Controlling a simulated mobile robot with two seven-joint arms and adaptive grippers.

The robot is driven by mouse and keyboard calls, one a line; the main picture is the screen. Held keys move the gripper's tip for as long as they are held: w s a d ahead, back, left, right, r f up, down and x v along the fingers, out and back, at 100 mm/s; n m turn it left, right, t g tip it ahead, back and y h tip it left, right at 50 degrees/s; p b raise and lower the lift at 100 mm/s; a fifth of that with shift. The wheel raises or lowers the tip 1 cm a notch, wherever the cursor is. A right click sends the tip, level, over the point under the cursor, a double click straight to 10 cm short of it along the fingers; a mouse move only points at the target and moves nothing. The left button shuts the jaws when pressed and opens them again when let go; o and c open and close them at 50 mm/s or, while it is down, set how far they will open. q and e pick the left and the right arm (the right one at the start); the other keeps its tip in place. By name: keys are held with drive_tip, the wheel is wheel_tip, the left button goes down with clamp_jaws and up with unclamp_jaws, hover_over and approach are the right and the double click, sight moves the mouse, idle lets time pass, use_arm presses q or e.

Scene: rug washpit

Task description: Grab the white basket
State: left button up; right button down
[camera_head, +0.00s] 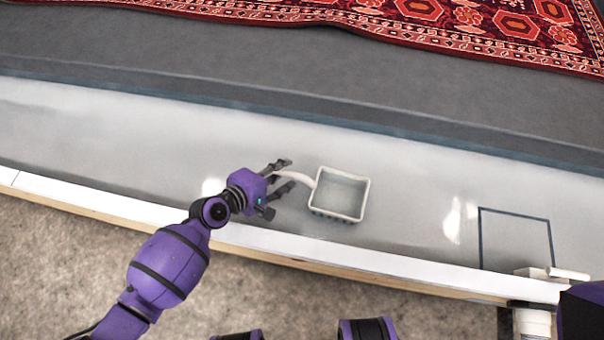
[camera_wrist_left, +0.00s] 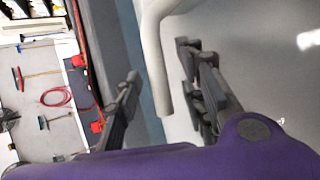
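The white basket (camera_head: 364,203) is a small, square, open-topped tub on the pale grey ledge. Its curved white handle (camera_head: 296,178) sticks out to the left. My left gripper (camera_head: 285,176) is just left of the basket, with its dark fingers spread around the handle's end. In the left wrist view the handle (camera_wrist_left: 156,60) sits between the open fingers (camera_wrist_left: 158,85), with a clear gap on the left finger's side. The basket's body is hard to make out in that view. My right gripper does not show; only a purple arm part is at the head view's lower right.
A white ledge edge (camera_head: 300,245) runs along the pit's near side. A white bottle (camera_head: 533,322) and a small white item (camera_head: 567,273) are at lower right. A red patterned rug (camera_head: 440,20) lies at the back. The pale surface right of the basket is mostly clear.

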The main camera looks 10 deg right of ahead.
use_arm(q)
drive_tip(key=shift+w+d+f, duration=0.15)
drive_tip(key=shift+w+d, duration=0.05)
drive_tip(key=shift+c, duration=0.5)
clamp_jaws()
